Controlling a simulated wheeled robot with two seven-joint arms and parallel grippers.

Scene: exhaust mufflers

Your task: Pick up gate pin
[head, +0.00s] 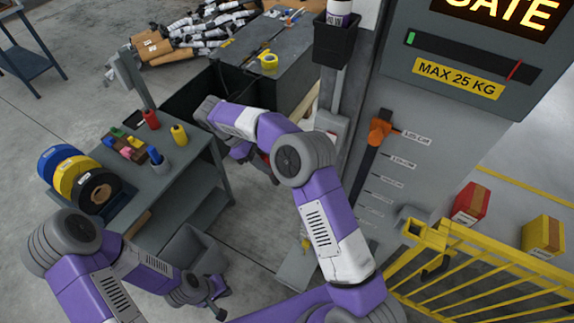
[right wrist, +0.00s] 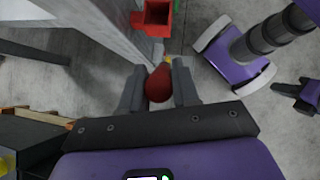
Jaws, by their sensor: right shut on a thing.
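A rounded red knob (right wrist: 159,85), which looks like the head of the gate pin, sits between the grey fingers of my right gripper (right wrist: 158,92) in the right wrist view. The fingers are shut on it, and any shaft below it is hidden. In the head view my right forearm reaches toward the dark bin and mostly hides that gripper. My left gripper (head: 217,297) is low in the head view, beside the workbench, with its fingers apart and nothing visible between them. The yellow gate (head: 450,280) stands at the lower right.
A grey workbench (head: 180,190) at the left holds tape rolls, a red and a yellow bottle and small blocks. A dark open bin (head: 190,100) stands behind it. A grey scale post (head: 420,140) rises at the right. A red box (right wrist: 157,18) shows in the wrist view.

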